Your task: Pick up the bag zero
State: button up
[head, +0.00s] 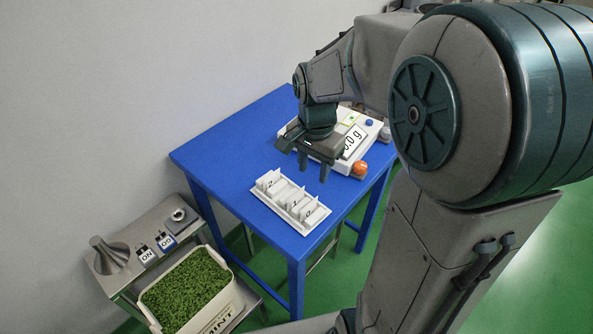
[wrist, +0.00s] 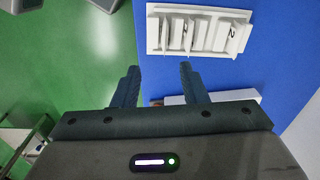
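A white tray (head: 262,199) on the blue table holds several upright white bags in a row. It also shows at the top of the wrist view (wrist: 153,40). One bag (wrist: 233,33) at the right end of the row in the wrist view carries a mark like a 2. My gripper (head: 314,168) hangs above the table, behind the tray and in front of the scale. In the wrist view my gripper (wrist: 159,70) is open and empty, apart from the tray and bags.
A white scale (head: 330,150) with a digital display and an orange knob (head: 360,168) stands behind the tray. The blue table (head: 215,155) is clear to the left. A metal stand with a funnel (head: 108,252) and a tub of green leaves (head: 190,290) are at lower left.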

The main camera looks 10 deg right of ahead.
jog(key=w+f+m, duration=0.1)
jog(key=w, duration=0.1)
send_over(309, 203)
notch_tip(309, 203, down, 8)
jog(key=shift+w+f, duration=0.1)
jog(key=shift+w, duration=0.05)
jog(key=shift+f, duration=2.9)
grip_shut()
